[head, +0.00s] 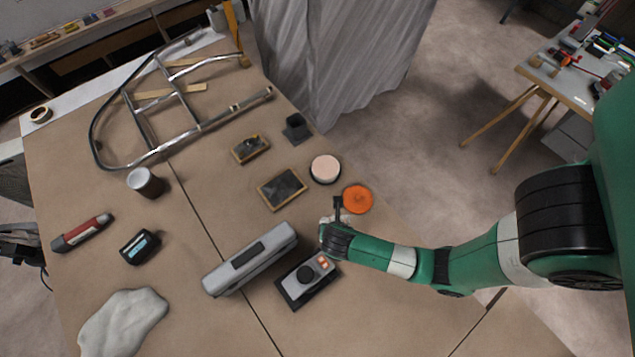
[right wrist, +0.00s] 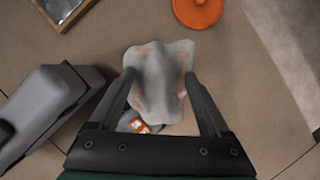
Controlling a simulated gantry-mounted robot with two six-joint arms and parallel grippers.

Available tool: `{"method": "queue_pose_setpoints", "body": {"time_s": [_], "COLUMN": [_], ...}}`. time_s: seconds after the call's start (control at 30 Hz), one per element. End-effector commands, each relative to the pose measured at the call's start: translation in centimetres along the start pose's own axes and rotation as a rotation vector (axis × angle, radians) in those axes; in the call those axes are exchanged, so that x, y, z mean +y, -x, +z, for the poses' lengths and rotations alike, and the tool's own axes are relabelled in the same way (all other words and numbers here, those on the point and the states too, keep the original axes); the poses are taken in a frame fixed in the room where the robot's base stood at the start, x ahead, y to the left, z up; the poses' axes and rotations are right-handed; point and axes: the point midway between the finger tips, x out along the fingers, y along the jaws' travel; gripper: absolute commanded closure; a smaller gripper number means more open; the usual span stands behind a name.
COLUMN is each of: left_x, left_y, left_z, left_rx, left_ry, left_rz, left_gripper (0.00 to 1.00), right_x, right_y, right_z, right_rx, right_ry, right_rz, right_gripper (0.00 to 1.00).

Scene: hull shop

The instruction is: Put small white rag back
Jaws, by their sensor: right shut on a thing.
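My right gripper (head: 330,222) reaches in from the right in the head view, over the table beside the orange disc. In the right wrist view my right gripper (right wrist: 168,98) is shut on the small white rag (right wrist: 160,75), a pale grey-white cloth with faint reddish stains. The rag drapes between and beyond the fingers. In the head view only a little of the rag shows beside the dark gripper. A larger white cloth (head: 122,322) lies crumpled at the table's front left.
Near the gripper are an orange disc (head: 357,198), a pink-topped round tin (head: 325,168), a long grey case (head: 250,260) and a grey device (head: 308,278) with orange buttons. A tubular frame (head: 190,135) lies at the back. Bare table lies left of the dark framed block (head: 282,189).

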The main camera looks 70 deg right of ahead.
Motion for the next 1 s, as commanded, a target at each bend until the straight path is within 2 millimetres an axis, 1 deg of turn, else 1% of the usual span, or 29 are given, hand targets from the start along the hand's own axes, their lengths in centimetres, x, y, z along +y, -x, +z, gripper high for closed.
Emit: {"method": "queue_pose_setpoints", "body": {"time_s": [0.3, 0.4, 0.5, 0.6, 0.7, 0.77, 0.8, 0.9, 1.0], "left_x": [0.0, 0.0, 0.0, 0.0, 0.0, 0.0, 0.0, 0.0, 0.0], "left_y": [2.1, 3.1, 3.7, 3.9, 3.8, 4.0, 4.3, 5.0, 5.2], "left_z": [1.9, 2.9, 3.4, 3.6, 3.5, 3.7, 4.0, 4.6, 4.8], "left_rx": [0.000, 0.000, 0.000, 0.000, 0.000, 0.000, 0.001, 0.000, 0.000], "left_ry": [0.000, 0.000, 0.000, 0.000, 0.000, 0.000, 0.000, 0.000, 0.000], "left_rz": [0.000, 0.000, 0.000, 0.000, 0.000, 0.000, 0.000, 0.000, 0.000], "left_gripper": [0.50, 0.50, 0.50, 0.50, 0.50, 0.50, 0.50, 0.50, 0.50], "right_x": [4.2, 5.1, 5.7, 6.0, 6.2, 6.3, 6.4, 6.3, 6.3], "right_y": [-7.0, -9.9, -11.7, -12.5, -12.5, -12.9, -13.5, -15.3, -16.1], "right_z": [5.4, 5.7, 6.2, 6.5, 6.7, 6.7, 6.8, 6.0, 5.6], "right_rx": [0.000, 0.000, 0.000, 0.000, -0.001, -0.001, 0.000, 0.001, 0.001], "right_ry": [-0.007, -0.004, -0.002, -0.001, -0.001, -0.001, -0.002, 0.001, 0.000], "right_rz": [-0.003, -0.003, -0.003, -0.003, -0.001, -0.001, -0.002, -0.004, -0.002], "right_gripper": [0.64, 0.64, 0.64, 0.64, 0.64, 0.64, 0.64, 0.64, 0.64]}}
